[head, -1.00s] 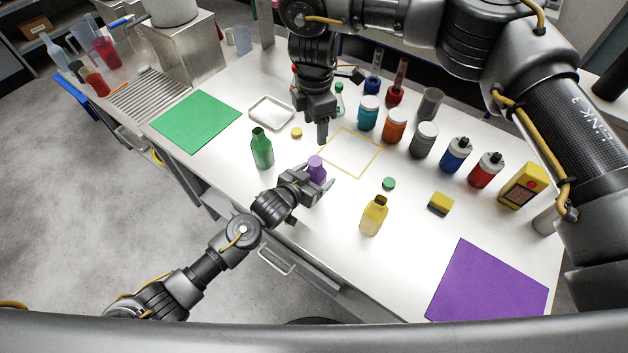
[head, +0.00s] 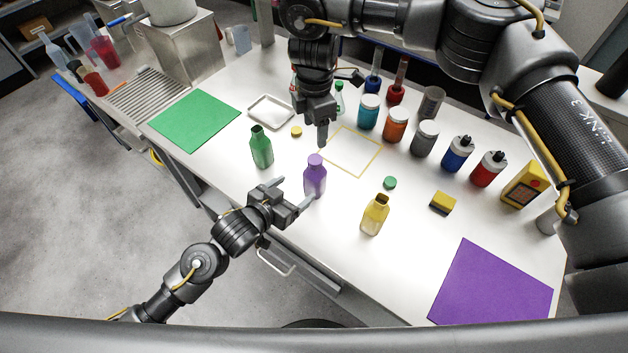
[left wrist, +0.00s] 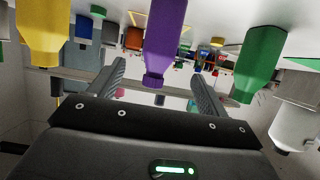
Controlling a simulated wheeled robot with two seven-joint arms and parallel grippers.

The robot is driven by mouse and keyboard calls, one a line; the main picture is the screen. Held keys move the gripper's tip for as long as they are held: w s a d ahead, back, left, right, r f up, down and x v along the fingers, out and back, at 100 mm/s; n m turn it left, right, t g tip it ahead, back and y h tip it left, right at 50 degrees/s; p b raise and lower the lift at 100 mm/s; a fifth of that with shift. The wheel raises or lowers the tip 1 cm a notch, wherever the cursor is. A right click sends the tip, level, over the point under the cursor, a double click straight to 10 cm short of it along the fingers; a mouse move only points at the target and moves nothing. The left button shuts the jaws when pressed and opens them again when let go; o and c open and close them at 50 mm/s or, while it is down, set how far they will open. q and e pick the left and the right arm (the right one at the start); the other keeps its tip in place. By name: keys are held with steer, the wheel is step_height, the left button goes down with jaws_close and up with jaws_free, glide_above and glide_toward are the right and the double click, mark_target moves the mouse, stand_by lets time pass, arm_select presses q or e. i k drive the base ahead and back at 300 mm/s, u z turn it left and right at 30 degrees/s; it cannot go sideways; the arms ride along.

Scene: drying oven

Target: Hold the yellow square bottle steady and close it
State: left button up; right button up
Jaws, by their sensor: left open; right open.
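The yellow square bottle (head: 374,216) stands upright near the front edge of the table, with a dark, uncovered-looking mouth. It also shows in the left wrist view (left wrist: 40,30). A small yellow cap (head: 296,132) lies on the table beside the metal tray, well away from the bottle. My left gripper (head: 296,192) is open and empty, just left of an upright purple bottle (head: 315,181) with a purple top. In the left wrist view the purple bottle (left wrist: 164,40) is ahead of the spread fingers. My right gripper (head: 322,138) is open, pointing down by the yellow outlined square.
A green bottle (head: 261,148) stands to the left, and a green cap (head: 389,183) lies behind the yellow bottle. A yellow sponge-like block (head: 443,202) is to the right. Several jars line the back. The yellow outlined square (head: 352,152) is empty.

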mark_target(375, 212)
steer(key=k, duration=1)
